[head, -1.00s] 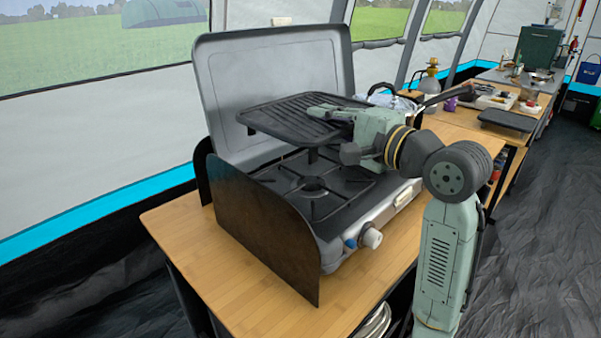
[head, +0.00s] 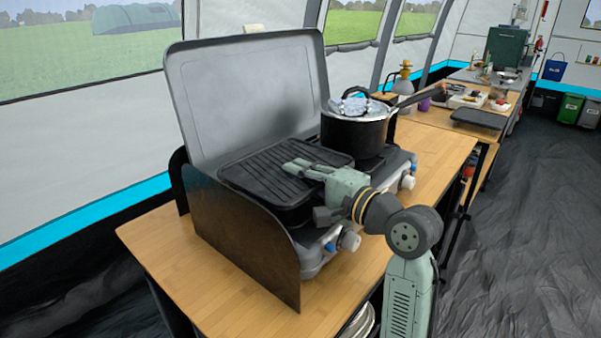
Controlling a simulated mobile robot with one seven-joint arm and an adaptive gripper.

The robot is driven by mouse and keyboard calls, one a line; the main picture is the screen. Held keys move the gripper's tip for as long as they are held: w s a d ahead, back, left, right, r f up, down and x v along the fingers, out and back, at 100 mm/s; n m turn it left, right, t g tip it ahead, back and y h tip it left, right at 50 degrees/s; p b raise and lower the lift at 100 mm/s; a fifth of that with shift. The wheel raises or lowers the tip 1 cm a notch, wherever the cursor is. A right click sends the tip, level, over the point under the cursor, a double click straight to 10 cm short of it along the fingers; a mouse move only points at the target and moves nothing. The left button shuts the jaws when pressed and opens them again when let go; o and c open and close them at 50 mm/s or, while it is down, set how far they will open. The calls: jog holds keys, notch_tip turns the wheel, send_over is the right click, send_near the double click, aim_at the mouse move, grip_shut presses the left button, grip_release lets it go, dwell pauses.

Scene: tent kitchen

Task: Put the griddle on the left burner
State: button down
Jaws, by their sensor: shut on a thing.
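The black ribbed griddle (head: 262,176) lies level at the left side of the camping stove (head: 322,262), over the left burner, which it hides. Whether it rests fully on the burner grate is hard to tell. My gripper (head: 300,168) reaches in from the right and is shut on the griddle's right edge. A dark pot (head: 354,136) with a foil-like top stands on the right burner, just behind and right of my gripper.
The stove's raised grey lid (head: 245,95) stands behind it. A dark wind shield panel (head: 238,238) closes the left side, near the griddle. The wooden table (head: 205,270) has bare room in front. Another griddle plate (head: 479,119) lies on a farther table.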

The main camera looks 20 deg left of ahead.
jog(key=c, duration=1.7)
grip_release()
jog(key=shift+d, duration=0.1)
jog(key=b+v, duration=0.2)
jog(key=v, duration=0.9)
jog(key=shift+s+d+b, duration=0.25)
jog(key=shift+d+b, duration=0.05)
jog(key=shift+d, duration=0.05)
